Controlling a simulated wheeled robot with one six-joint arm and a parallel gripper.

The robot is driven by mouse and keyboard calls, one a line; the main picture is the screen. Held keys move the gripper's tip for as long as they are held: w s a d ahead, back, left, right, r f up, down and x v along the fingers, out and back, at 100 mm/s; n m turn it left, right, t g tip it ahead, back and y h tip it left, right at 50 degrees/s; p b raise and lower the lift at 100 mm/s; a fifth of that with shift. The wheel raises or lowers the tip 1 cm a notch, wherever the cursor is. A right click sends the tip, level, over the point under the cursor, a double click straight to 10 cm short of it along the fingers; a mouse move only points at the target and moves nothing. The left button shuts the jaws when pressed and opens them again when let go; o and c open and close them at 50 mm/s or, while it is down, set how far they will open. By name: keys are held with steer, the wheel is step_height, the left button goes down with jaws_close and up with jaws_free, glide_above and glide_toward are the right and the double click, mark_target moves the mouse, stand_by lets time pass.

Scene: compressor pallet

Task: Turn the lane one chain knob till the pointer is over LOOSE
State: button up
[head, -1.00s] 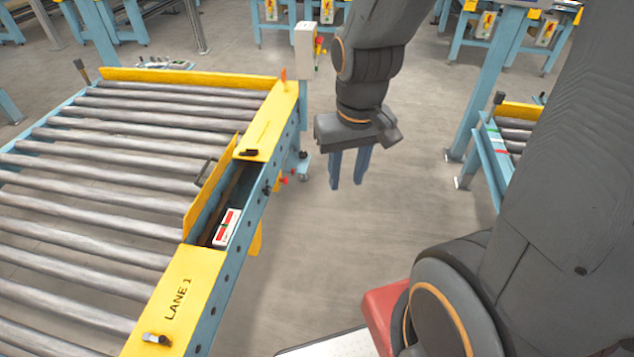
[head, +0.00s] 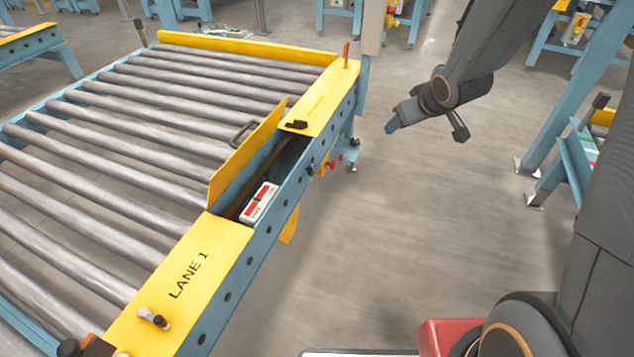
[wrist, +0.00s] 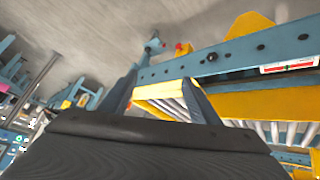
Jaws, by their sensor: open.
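The lane one conveyor has a yellow rail marked LANE 1 (head: 190,275) and a blue side plate. A white plate with red and green marks (head: 259,202) sits in the open slot of the rail; its lettering is too small to read, and it also shows in the wrist view (wrist: 290,66). A small black knob (head: 311,170) is on the side plate beyond it; I cannot tell whether this is the chain knob, and no pointer is clear. My gripper (head: 391,125) is open, empty and apart from the rail, to its right. Its two fingers show in the wrist view (wrist: 160,92).
A hinged yellow cover (head: 245,150) stands raised beside the slot. Red knobs (head: 334,162) stick out low beyond the side plate. A blue post (head: 570,100) stands at the right. The grey floor between is clear.

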steer(key=w+a+f+n+t+y+b, duration=0.2)
steer(key=w+a+f+b, duration=0.1)
steer(key=w+f+b, duration=0.45)
steer(key=n+y+b, duration=0.7)
steer(key=y+b, duration=0.2)
steer(key=b, duration=0.7)
glide_toward(314, 170)
steer(key=w+d+r, duration=0.3)
steer(key=w+r, duration=0.2)
steer(key=s+a+f+n+g+y+b, duration=0.25)
steer(key=f+g+y+b, duration=0.2)
steer(key=f+b, duration=0.3)
steer(key=shift+t, duration=0.35)
steer(key=shift+w+r+b+x, duration=0.15)
steer(key=shift+b+x, duration=0.55)
steer(key=shift+x, duration=1.25)
steer(key=shift+w+r+b+x, duration=0.15)
steer(key=shift+b+x, duration=0.55)
steer(key=shift+x, duration=1.25)
steer(key=shift+s+d, duration=0.1)
steer(key=c, duration=1.1)
steer(key=shift+o, duration=0.2)
steer(key=shift+r, duration=0.1)
